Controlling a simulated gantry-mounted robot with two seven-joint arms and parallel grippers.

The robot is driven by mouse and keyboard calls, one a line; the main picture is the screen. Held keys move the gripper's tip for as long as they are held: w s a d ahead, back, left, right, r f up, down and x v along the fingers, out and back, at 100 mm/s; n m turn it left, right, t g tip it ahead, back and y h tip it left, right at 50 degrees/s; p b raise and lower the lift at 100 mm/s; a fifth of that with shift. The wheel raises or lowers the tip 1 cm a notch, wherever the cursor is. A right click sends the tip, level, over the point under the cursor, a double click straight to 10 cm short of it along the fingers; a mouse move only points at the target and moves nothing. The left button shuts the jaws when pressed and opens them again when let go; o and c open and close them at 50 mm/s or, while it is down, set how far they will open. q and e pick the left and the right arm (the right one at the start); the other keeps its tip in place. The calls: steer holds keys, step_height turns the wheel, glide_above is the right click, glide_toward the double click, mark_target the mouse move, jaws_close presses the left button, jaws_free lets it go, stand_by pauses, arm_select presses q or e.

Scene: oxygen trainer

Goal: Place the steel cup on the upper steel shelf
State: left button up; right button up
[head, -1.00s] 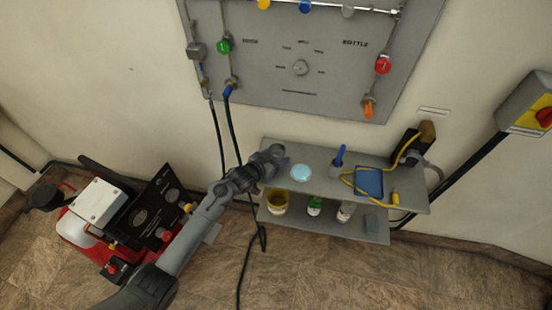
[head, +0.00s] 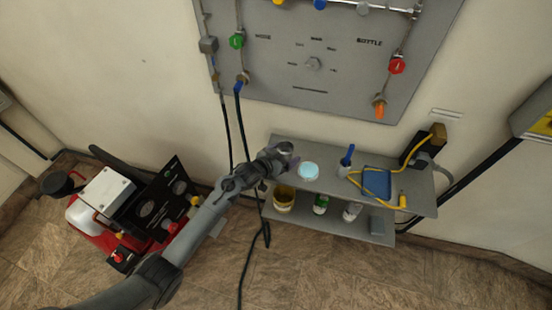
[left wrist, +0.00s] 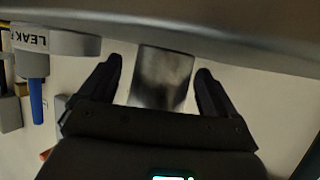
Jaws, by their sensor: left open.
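The steel cup (left wrist: 163,78) shows in the left wrist view between the two fingers of my left gripper (left wrist: 160,85). The fingers are apart, with a visible gap on each side of the cup. The upper steel shelf (head: 322,152) is the grey top board in the head view; its grey surface (left wrist: 200,30) crosses the top of the left wrist view, and the cup appears to meet it. In the head view my left gripper (head: 283,155) is over the shelf's left end, and the cup is mostly hidden there. My right gripper is not in view.
A round pale-blue-topped pot (head: 308,171) stands close right of my left gripper. Further right are a blue-handled item (head: 347,156) and a blue pad (head: 377,182) with yellow cable. The lower shelf (head: 340,228) holds a yellow tub (head: 284,200) and bottles. Black hoses hang behind my arm.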

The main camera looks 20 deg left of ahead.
arm_select(q)
steer(key=p+v, duration=0.2)
steer(key=v, duration=0.9)
steer(key=shift+s+a+p, duration=0.15)
steer(key=shift+s+p, duration=0.15)
steer(key=shift+p, duration=0.1)
steer(key=s+d+r+g+y, duration=0.1)
steer(key=s+g, duration=0.3)
steer(key=s, duration=1.1)
steer(key=s+d+r+g+y, duration=0.1)
steer(key=s+g, duration=0.4)
steer(key=s, duration=1.1)
steer(key=shift+d+r+n+y, duration=0.15)
steer(key=shift+d+n+y, duration=0.3)
steer(key=shift+y, duration=0.25)
step_height(320, 180, up, 30)
steer(key=p, duration=3)
